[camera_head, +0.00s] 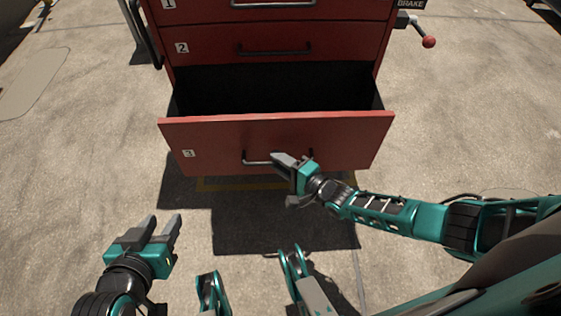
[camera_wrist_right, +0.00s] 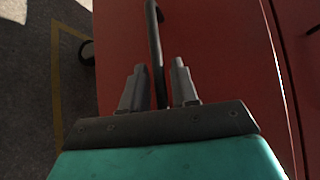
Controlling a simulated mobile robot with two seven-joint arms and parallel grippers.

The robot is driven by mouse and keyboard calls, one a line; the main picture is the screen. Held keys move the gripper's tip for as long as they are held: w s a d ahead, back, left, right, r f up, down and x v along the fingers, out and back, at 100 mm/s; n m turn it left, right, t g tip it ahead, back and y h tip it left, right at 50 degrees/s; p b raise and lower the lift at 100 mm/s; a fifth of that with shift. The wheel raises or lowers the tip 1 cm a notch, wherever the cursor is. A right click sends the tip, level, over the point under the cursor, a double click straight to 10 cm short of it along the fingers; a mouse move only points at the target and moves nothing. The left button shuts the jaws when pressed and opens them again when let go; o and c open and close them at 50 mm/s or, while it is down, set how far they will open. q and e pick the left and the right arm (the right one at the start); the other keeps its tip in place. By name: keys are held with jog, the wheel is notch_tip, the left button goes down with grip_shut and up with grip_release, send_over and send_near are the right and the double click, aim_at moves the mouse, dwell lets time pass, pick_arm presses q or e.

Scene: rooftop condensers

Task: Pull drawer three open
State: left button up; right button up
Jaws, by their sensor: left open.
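Drawer three (camera_head: 215,140) is the lowest red drawer, marked with a white "3" label. It stands pulled out from the cabinet, its dark inside showing and empty where visible. Its bar handle (camera_head: 255,161) is on the front. My right gripper (camera_head: 283,158) is at the handle's right part. In the right wrist view the handle (camera_wrist_right: 155,45) runs between the two fingers of my right gripper (camera_wrist_right: 158,75), with a gap visible on each side; it is open around the bar. My left gripper (camera_head: 164,224) is open and empty, low at the left, apart from the drawer.
Drawer two (camera_head: 210,48) and drawer one (camera_head: 210,12) above are shut. A brake lever with a red knob (camera_head: 428,42) sticks out at the cabinet's right. The concrete floor (camera_head: 70,180) is clear to the left.

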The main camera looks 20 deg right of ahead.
grip_shut()
jog(key=shift+s, duration=0.1)
jog(key=shift+s+a+p, duration=0.2)
jog(key=shift+s, duration=0.45)
jog(key=shift+s+a+p, duration=0.15)
jog(key=shift+s, duration=0.45)
jog(key=shift+o, duration=0.8)
grip_release()
